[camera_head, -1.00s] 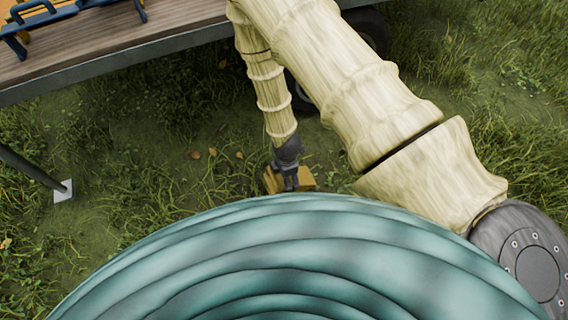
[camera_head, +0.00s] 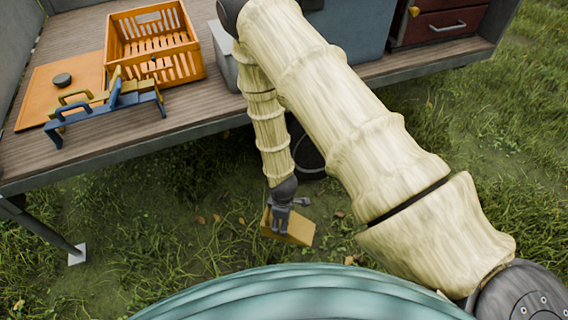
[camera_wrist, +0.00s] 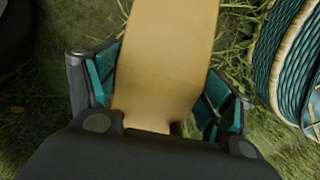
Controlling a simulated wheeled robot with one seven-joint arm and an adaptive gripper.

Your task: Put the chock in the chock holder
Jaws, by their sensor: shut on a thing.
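The chock (camera_head: 290,228) is an orange-yellow wedge held in my gripper (camera_head: 280,212), over the grass in front of the trailer. In the wrist view the chock (camera_wrist: 165,60) fills the space between the two teal-padded fingers of my gripper (camera_wrist: 160,95), which are shut on it from both sides. I cannot tell how far the chock is above the ground. I cannot make out which thing is the chock holder.
A wooden trailer deck (camera_head: 190,118) carries an orange crate (camera_head: 155,45), an orange board (camera_head: 60,85), blue and yellow tools (camera_head: 105,105) and a red drawer cabinet (camera_head: 440,25). A support leg (camera_head: 50,235) stands at the left. A dark wheel (camera_head: 305,150) is partly hidden behind my arm. Open grass lies right.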

